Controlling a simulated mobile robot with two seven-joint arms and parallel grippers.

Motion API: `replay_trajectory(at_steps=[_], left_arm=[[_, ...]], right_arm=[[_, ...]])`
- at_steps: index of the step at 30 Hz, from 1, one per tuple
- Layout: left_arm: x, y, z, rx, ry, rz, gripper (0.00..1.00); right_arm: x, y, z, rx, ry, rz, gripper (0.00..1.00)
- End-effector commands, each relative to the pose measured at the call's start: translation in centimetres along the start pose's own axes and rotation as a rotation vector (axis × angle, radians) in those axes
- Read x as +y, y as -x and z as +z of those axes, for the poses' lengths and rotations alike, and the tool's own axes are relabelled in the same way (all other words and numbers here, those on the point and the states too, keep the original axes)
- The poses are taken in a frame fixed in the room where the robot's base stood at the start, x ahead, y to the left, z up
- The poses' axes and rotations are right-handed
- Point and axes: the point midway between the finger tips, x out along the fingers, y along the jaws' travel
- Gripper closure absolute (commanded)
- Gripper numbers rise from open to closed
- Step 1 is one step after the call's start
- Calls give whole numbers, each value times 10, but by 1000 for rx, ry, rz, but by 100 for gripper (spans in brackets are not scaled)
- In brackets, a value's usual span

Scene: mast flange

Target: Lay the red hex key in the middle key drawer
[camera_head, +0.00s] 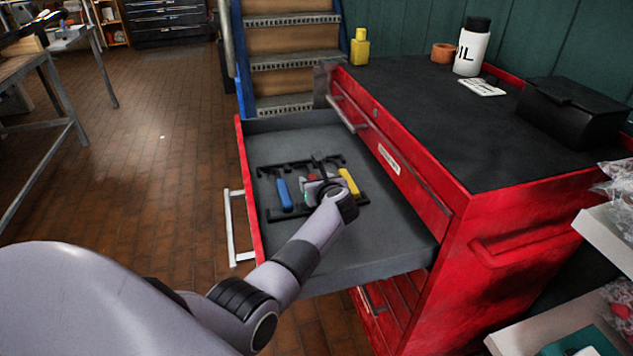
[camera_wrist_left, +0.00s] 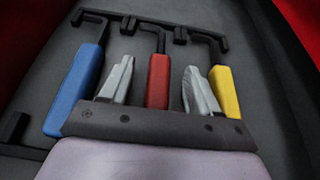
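The red hex key (camera_wrist_left: 158,82) lies in the open drawer (camera_head: 385,235) of the red cabinet, between the blue-handled key (camera_head: 284,194) and the yellow-handled key (camera_head: 349,182). Its dark bent end is by a black rack bar (camera_head: 277,166). In the wrist view my left gripper (camera_wrist_left: 159,68) is open, one finger on each side of the red handle, with gaps showing on both sides. In the head view my left gripper (camera_head: 319,184) hides most of the red key. My right gripper is in neither view.
A second rack bar (camera_head: 278,216) lies nearer in the drawer. The drawer floor beyond the rack is bare. On the black cabinet top (camera_head: 420,105) stand an oil bottle (camera_head: 471,50), a yellow bottle (camera_head: 360,47) and a black box (camera_head: 572,112). A lower drawer (camera_head: 392,305) also shows.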

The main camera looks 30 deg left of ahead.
Motion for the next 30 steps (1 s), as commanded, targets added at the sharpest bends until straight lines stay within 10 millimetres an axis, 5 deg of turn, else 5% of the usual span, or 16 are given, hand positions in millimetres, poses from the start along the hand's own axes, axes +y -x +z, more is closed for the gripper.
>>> replay_trajectory(at_steps=[8,21,30], left_arm=[[-1,13,-1,2,0,-2,39],[0,63,0,0,1,-1,39],[0,72,0,0,0,1,39]], right_arm=[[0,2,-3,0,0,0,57],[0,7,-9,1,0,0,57],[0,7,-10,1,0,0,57]])
